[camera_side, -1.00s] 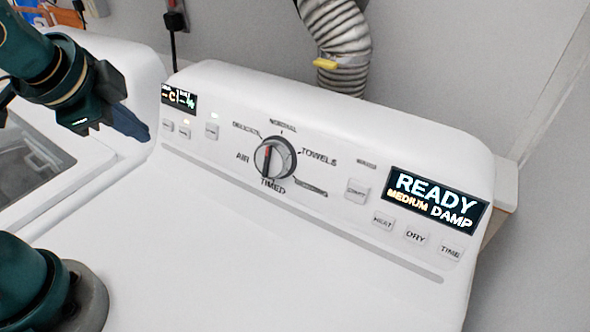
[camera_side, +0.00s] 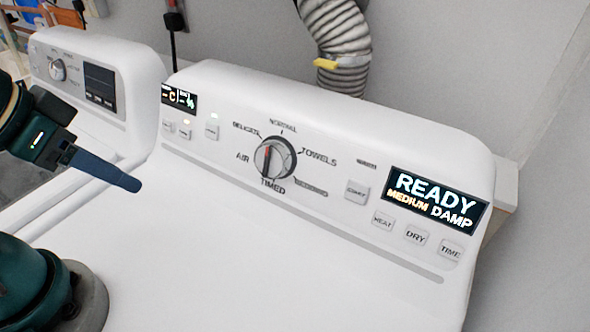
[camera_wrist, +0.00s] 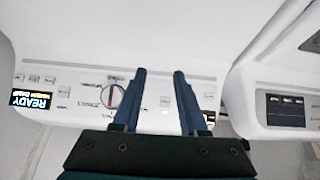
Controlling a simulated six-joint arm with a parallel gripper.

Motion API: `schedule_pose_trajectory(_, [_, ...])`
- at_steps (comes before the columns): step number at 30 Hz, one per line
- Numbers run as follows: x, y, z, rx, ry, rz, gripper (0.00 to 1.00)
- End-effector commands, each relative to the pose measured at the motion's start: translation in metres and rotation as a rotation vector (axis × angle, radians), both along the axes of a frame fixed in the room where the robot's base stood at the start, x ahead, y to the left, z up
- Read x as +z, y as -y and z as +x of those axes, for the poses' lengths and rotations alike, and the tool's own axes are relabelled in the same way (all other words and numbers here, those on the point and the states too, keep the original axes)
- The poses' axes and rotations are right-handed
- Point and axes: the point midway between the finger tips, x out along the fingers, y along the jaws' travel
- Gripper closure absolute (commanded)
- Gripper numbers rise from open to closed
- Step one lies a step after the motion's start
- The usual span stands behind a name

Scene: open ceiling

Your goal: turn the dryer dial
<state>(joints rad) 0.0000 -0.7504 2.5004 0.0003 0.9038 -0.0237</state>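The dryer dial (camera_side: 274,158) is a round grey knob with a red mark on its grip bar, set in the dryer's white control panel. Labels around it read delicates, normal, towels, timed and air. In the wrist view the dial (camera_wrist: 115,95) shows upside down, just left of the left finger. The two blue fingers of my gripper (camera_wrist: 158,72) are apart with nothing between them.
A lit display (camera_side: 433,200) reads READY, MEDIUM, DAMP, with several buttons below it. A second white machine (camera_side: 130,75) with its own dial stands at the left. A ribbed hose (camera_side: 338,45) rises behind the dryer. The space before the panel is clear.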

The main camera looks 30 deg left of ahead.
Motion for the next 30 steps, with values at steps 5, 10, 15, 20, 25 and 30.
schedule_pose_trajectory(5, [0.024, -0.008, 0.016, 0.094, 0.035, -0.004, 0.00])
schedule_pose_trajectory(10, [0.049, -0.006, 0.051, 0.132, 0.029, 0.014, 0.00])
schedule_pose_trajectory(15, [0.061, 0.012, 0.092, 0.130, 0.013, 0.046, 0.00])
schedule_pose_trajectory(20, [0.055, 0.043, 0.129, 0.097, -0.007, 0.090, 0.00])
schedule_pose_trajectory(25, [0.035, 0.082, 0.153, 0.026, -0.031, 0.144, 0.00])
schedule_pose_trajectory(30, [0.011, 0.110, 0.156, -0.052, -0.069, 0.184, 0.00])
